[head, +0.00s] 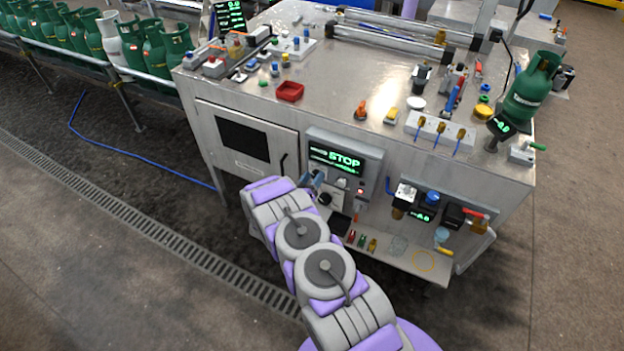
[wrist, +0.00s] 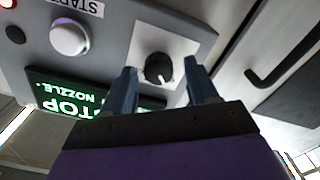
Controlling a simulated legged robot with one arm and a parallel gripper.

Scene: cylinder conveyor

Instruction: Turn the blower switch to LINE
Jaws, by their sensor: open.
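A black rotary knob (wrist: 158,68) with a white pointer mark sits on a white plate of the control panel, near the middle of the wrist view. It is the only rotary switch I make out there; its position labels are not readable. The pointer mark faces the lower part of the wrist picture. My gripper (wrist: 160,66) is open, with one blue-grey finger on each side of the knob. I cannot tell whether the fingers touch it. In the head view, my gripper (head: 316,183) is at the left part of the control panel (head: 371,177), and my arm hides some of it.
A screen (head: 336,159) reading STOP is above my gripper in the head view. A round white button (wrist: 69,37) is beside the knob in the wrist view. A cabinet door handle (head: 283,164) is close to the left. A shelf (head: 415,262) juts out below.

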